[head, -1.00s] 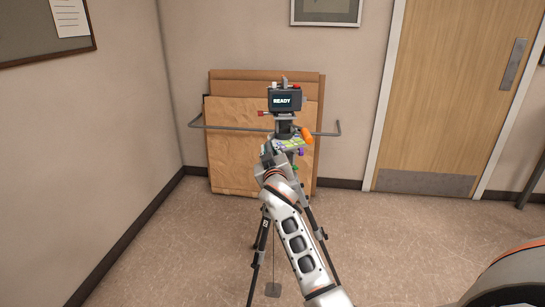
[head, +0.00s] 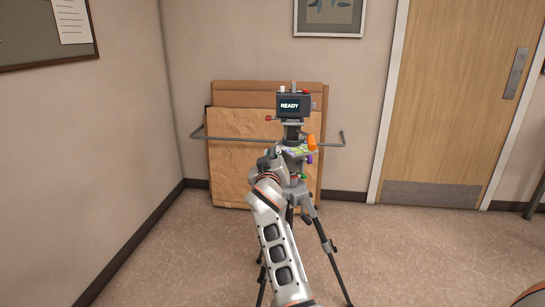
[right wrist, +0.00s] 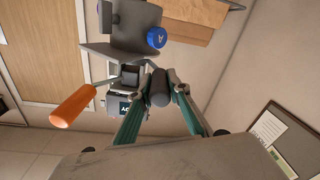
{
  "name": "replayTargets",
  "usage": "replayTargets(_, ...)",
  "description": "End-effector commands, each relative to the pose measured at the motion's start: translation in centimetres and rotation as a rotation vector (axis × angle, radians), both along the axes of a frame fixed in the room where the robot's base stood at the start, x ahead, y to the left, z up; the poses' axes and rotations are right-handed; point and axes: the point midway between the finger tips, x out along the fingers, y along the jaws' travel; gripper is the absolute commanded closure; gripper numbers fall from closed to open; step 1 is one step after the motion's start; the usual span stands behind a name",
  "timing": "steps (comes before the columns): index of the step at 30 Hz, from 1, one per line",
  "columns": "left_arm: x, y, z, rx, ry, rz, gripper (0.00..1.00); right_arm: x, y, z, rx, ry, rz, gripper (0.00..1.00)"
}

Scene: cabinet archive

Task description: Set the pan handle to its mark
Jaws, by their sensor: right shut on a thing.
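A camera tripod stands in front of the back wall. Its head (head: 295,150) carries a dark monitor (head: 293,105) reading READY. My right gripper (head: 270,160) reaches its near left side, with the fingertips small and partly hidden. In the right wrist view, the teal-lined fingers (right wrist: 158,88) are shut on a dark grey cylindrical grip (right wrist: 159,86), seemingly the pan handle. An orange handle (right wrist: 73,105) sticks out to the left, apart from the fingers; it also shows in the head view (head: 311,143). A blue knob (right wrist: 156,38) marked A sits above. I cannot make out the mark. My left gripper is not in view.
Tripod legs (head: 329,246) spread over the floor. Brown boards (head: 230,170) and a grey rail (head: 340,143) are behind the tripod. A wooden door (head: 450,100) is at the right. The floor (head: 400,255) to the right of the tripod is open.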

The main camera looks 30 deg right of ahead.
Motion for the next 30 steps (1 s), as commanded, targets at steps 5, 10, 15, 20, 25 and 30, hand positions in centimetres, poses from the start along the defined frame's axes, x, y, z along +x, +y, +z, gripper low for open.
replayTargets(5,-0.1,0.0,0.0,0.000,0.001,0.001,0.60,0.0,0.1,0.1,0.002,-0.001,0.002,1.00)
replayTargets(10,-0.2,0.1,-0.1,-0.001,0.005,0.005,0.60,0.0,0.1,0.1,0.001,-0.002,0.003,0.70)
replayTargets(15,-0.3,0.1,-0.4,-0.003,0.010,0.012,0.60,0.0,0.1,0.1,0.001,-0.002,0.001,0.66)
replayTargets(20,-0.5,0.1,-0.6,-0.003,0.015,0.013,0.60,0.0,0.0,0.1,0.001,-0.001,0.001,0.66)
replayTargets(25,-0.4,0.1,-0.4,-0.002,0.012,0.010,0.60,0.0,0.0,0.1,0.001,-0.001,0.001,0.66)
replayTargets(30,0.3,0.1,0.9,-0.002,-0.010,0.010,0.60,-0.3,-0.2,0.6,-0.003,-0.004,0.016,0.66)
